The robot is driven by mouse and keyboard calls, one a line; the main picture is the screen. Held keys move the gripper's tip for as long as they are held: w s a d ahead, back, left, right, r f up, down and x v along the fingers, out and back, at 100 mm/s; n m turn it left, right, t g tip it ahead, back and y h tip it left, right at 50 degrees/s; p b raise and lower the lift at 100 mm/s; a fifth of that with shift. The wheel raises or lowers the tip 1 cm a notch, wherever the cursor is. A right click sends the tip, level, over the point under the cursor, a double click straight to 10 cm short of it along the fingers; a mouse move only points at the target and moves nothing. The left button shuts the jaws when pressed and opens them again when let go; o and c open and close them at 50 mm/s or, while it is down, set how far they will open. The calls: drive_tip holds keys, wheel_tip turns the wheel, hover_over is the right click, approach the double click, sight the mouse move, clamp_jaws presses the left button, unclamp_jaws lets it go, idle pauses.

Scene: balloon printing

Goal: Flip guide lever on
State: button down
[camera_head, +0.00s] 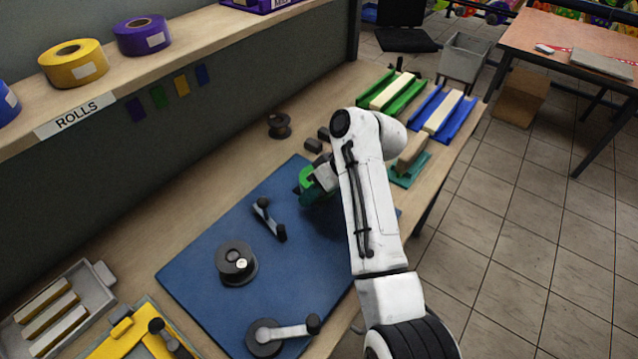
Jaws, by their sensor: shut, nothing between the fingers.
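A short grey lever (268,220) with black ends stands on the blue mat (195,278), left of my arm. I take it to be the guide lever; no label or on/off mark can be read. My gripper (320,179) is at the mat's far side, up and to the right of this lever and apart from it. It is shut with nothing held, and its fingertips are largely hidden. A green part (306,177) shows right beside it; whether they touch I cannot tell.
A black round spool (236,263) and a crank with a grey arm (285,332) are on the mat, nearer the front. Green and blue trays (452,110) stand at the bench's far end. A shelf (190,40) with tape rolls runs along the left.

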sight(288, 222)
drive_tip(key=x, duration=0.3)
drive_tip(key=shift+a+f, duration=0.15)
drive_tip(key=shift+f, duration=0.05)
drive_tip(key=shift+s+a+p, duration=0.75)
drive_tip(key=shift+a, duration=0.25)
drive_tip(key=shift+s+a, duration=0.45)
drive_tip(key=shift+a, duration=0.15)
